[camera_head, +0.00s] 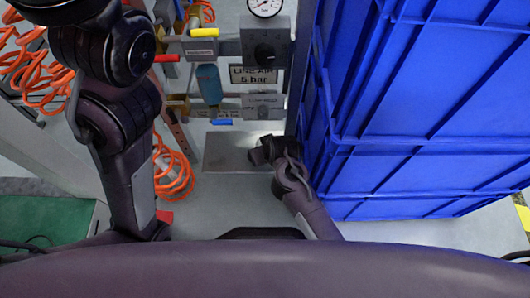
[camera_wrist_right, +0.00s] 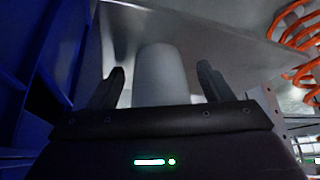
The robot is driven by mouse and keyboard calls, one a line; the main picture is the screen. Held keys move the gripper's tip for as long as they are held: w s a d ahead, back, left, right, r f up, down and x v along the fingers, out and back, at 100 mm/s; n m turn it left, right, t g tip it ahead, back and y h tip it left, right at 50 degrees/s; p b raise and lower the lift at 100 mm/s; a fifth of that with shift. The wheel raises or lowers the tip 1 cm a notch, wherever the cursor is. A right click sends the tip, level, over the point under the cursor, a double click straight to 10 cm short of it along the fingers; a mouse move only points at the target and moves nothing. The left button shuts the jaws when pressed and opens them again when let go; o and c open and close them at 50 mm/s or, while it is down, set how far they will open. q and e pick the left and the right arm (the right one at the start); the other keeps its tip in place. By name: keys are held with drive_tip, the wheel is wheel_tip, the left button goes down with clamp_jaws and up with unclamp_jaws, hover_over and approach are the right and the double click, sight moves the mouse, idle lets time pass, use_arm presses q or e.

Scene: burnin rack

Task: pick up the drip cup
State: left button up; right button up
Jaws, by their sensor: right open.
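In the right wrist view a pale grey, round-ended cylinder (camera_wrist_right: 160,72), which looks like the drip cup, lies between the two fingers of my right gripper (camera_wrist_right: 162,84). The fingers are apart, with a visible gap on each side of it. Its lower end is hidden behind the gripper body. In the head view my right gripper (camera_head: 262,152) is at the right edge of a flat metal plate, beside the blue crates; I cannot make out the cup there. My left arm rises at the left, and its gripper is out of view.
Stacked blue crates (camera_head: 420,130) stand close on the right of my right arm. A panel with a gauge (camera_head: 266,5), a regulator (camera_head: 265,48) and a blue-grey bowl (camera_head: 209,84) stands behind. Orange coiled hoses (camera_head: 172,172) hang at left. The metal plate (camera_head: 228,150) is mostly bare.

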drive_tip(key=c, duration=1)
drive_tip(key=shift+r, duration=0.1)
drive_tip(key=shift+c, duration=0.2)
